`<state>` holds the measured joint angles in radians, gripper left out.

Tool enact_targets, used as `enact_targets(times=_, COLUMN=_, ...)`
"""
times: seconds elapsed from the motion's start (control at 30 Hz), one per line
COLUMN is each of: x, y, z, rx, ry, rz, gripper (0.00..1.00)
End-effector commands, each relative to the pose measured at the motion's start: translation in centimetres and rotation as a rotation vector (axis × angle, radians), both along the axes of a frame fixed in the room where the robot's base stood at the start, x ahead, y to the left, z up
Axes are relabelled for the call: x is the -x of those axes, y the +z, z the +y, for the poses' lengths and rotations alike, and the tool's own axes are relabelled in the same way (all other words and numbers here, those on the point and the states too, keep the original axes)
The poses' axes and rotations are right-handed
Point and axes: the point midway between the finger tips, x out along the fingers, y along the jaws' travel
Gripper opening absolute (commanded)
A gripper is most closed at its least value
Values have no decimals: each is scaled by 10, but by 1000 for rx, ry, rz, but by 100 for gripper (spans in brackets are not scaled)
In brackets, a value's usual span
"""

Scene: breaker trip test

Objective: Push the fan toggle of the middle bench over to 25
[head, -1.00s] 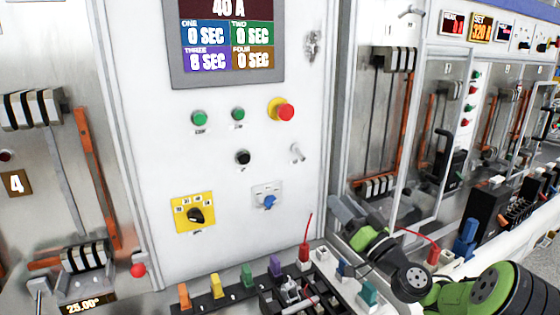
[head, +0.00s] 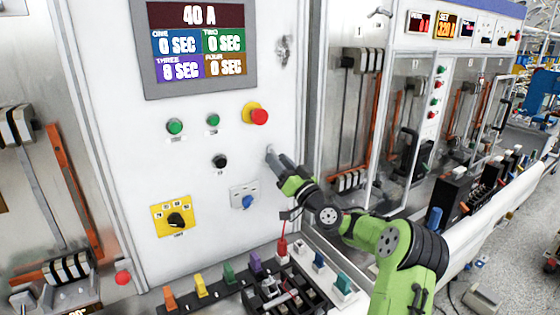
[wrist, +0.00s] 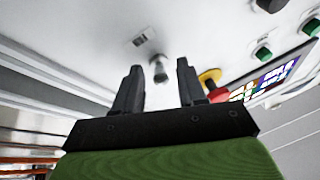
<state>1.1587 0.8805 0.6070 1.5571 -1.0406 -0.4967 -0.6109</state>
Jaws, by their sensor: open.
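The fan toggle (wrist: 160,71) is a small metal lever on the white panel of the middle bench. In the wrist view it shows between and beyond my two dark fingertips, with a small label (wrist: 145,38) beside it that is too blurred to read. My gripper (wrist: 159,65) is open and empty, its fingers pointing at the panel on either side of the lever. In the head view my gripper (head: 273,158) is close to the panel, right of the black knob, and mostly hides the toggle. I cannot tell whether a finger touches it.
A red emergency button (head: 258,116) on a yellow base sits above my gripper. A blue knob (head: 247,202) and a yellow rotary selector (head: 176,219) sit lower left. Coloured terminals (head: 228,272) and a red plug (head: 282,245) stand below. A display (head: 200,45) is above.

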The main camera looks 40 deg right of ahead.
Motion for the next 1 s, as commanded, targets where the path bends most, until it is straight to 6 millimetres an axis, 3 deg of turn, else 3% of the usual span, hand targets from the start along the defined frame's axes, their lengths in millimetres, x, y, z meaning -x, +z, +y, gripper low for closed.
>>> enact_targets(times=0.07, x=0, y=-1, z=0, rx=0, ry=0, rz=0, gripper=41)
enact_targets(times=0.33, x=1, y=-1, z=0, rx=1, ry=0, rz=0, gripper=1)
enact_targets(times=0.73, x=2, y=5, z=0, rx=1, ry=-2, rz=41, gripper=0)
enact_targets(times=1.0, x=5, y=18, z=0, rx=-7, ry=-3, rz=208, gripper=0)
